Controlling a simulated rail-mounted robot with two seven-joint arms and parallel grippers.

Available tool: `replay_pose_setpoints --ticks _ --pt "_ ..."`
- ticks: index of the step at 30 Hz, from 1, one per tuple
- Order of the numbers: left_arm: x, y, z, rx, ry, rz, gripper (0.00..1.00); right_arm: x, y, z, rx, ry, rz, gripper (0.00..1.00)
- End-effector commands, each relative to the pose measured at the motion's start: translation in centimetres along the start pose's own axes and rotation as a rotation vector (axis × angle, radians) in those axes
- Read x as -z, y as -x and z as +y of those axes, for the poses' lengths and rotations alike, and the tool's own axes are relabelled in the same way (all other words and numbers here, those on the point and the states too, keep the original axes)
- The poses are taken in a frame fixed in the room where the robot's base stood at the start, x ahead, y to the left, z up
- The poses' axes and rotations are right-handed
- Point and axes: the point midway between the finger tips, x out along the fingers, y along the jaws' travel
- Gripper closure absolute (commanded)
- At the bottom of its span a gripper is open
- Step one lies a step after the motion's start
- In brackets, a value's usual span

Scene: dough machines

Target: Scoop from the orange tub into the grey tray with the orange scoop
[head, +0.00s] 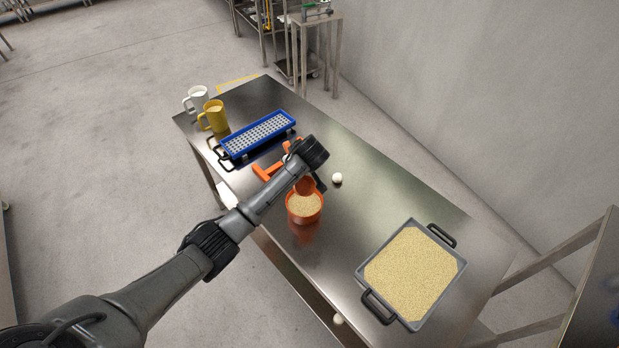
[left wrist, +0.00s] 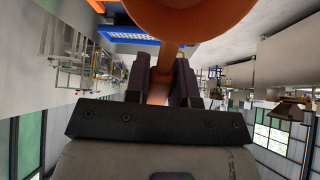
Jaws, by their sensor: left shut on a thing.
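The orange tub (head: 304,214) stands on the steel table, filled with pale grains. The grey tray (head: 412,274) lies at the right end of the table, and a wide layer of the same grains covers its inside. My left gripper (head: 318,184) is above the back edge of the tub. It is shut on the handle of the orange scoop (head: 304,187), which also shows large at the top of the left wrist view (left wrist: 185,18). The scoop's bowl is at the tub's back rim; whether it holds grains is hidden. My right gripper is not in view.
A blue tray with a perforated insert (head: 258,136), a yellow mug (head: 214,117) and a white mug (head: 196,100) stand at the far left. An orange tool (head: 268,171) lies behind my arm. A white ball (head: 337,178) lies near the tub. The table between tub and grey tray is clear.

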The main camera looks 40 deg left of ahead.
Motion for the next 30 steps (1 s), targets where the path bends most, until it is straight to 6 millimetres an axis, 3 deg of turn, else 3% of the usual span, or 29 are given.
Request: replay_pose_setpoints --ticks 2,9,25,30 --pt "1.0 0.3 0.4 0.005 0.007 0.051 1.0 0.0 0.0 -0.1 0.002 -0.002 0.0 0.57" --pt "0.9 0.3 0.5 0.01 0.014 0.144 1.0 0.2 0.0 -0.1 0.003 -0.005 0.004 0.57" --pt "1.0 0.5 0.6 0.009 0.015 0.144 1.0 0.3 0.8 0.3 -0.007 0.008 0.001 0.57" --pt "-0.8 -0.3 0.6 0.01 0.01 0.264 1.0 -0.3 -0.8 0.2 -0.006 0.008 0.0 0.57"
